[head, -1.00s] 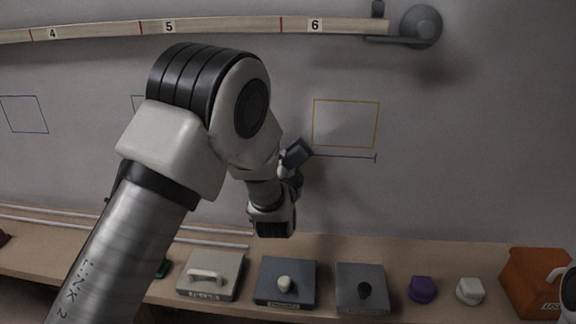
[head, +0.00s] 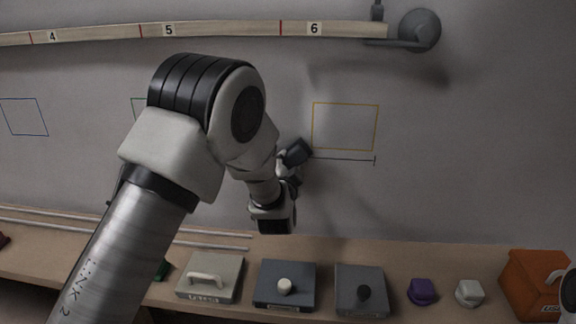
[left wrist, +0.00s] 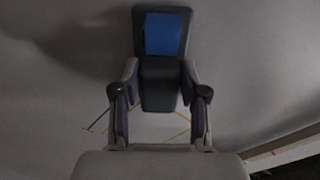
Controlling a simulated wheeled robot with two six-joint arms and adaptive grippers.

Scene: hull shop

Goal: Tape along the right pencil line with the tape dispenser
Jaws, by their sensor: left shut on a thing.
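The tape dispenser (left wrist: 160,85) is dark with a blue face. It sits between the two fingers of my left gripper (left wrist: 160,100) in the left wrist view, held close to the grey wall. In the head view the dispenser (head: 295,153) shows as a small dark block at the left end of a pencil line (head: 345,159). I cannot tell whether it touches the wall. The line runs right to a short tick, below a yellow outlined rectangle (head: 345,127). My left arm hides the wall to the left, and most of the left gripper is hidden in the head view.
A numbered rail (head: 220,28) crosses the wall above. The bench below holds a beige lidded box (head: 228,287), a blue-grey box (head: 300,296), a dark grey box (head: 375,303), a purple knob (head: 422,291), a white knob (head: 469,292) and an orange box (head: 532,283). The wall right of the line is clear.

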